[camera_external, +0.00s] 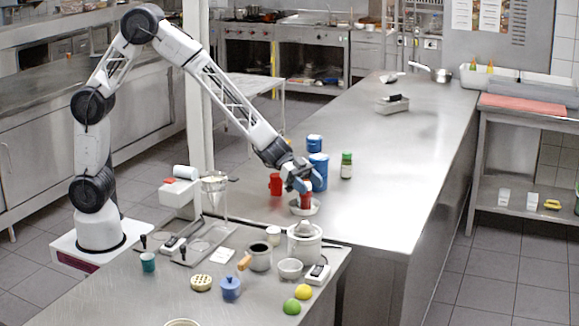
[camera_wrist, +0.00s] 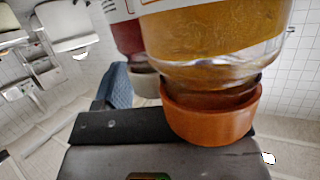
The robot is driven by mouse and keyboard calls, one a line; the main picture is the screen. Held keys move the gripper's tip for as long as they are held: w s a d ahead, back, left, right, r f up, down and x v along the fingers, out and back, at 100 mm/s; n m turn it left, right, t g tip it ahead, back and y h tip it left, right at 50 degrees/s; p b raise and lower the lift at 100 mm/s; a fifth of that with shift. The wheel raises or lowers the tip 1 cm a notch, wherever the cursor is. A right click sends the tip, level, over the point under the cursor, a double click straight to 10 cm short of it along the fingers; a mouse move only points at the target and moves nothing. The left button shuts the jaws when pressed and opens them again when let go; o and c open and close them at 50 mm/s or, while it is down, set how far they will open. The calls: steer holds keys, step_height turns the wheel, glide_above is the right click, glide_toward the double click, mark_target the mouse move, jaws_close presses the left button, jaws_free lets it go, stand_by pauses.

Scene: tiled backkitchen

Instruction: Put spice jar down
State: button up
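The spice jar (camera_wrist: 215,45) fills the upper right of the wrist view, with yellow-brown contents, clear walls and an orange-brown lid (camera_wrist: 208,118) close against my gripper. One blue finger shows to the left of the lid; the other is hidden behind the jar. In the external view my gripper (camera_external: 301,184) points down, appears closed around the jar's top, and a red jar-like body (camera_external: 306,201) shows just beneath it. That body is over a small white dish (camera_external: 293,209); whether it touches the dish I cannot tell.
A red mug (camera_external: 275,184) stands left of my gripper. A blue canister (camera_external: 319,172) is close behind it, and a green-capped jar (camera_external: 346,165) stands to the right. The steel counter (camera_external: 385,190) is clear further right. A white pot (camera_external: 304,245) stands in front.

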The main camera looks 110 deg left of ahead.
steer(key=shift+s+f, duration=0.1)
steer(key=shift+f, duration=0.05)
steer(key=shift+r, duration=0.2)
steer(key=r+v, duration=0.1)
steer(key=v, duration=0.6)
steer(key=shift+s, duration=0.15)
steer(key=shift+r, duration=0.2)
stand_by(0.8)
steer(key=s+d+r+n+g+y, duration=0.1)
steer(key=s+d+r+n+y, duration=0.1)
steer(key=s+d+r+y, duration=0.25)
steer(key=s+d+r+n+g+y, duration=0.1)
steer(key=s+d+r+n+y, duration=0.15)
steer(key=s+r, duration=0.45)
steer(key=s+d+f+g, duration=0.1)
steer(key=s+d, duration=0.4)
steer(key=s, duration=0.5)
steer(key=s+d+f+g+h, duration=0.1)
steer(key=s+d+g, duration=0.3)
steer(key=s, duration=0.7)
steer(key=s+d+f+g, duration=0.1)
steer(key=s+d+g, duration=0.2)
steer(key=s, duration=0.8)
steer(key=d, duration=0.2)
steer(key=shift+s+d+h, duration=0.2)
steer(key=shift+d+h, duration=0.2)
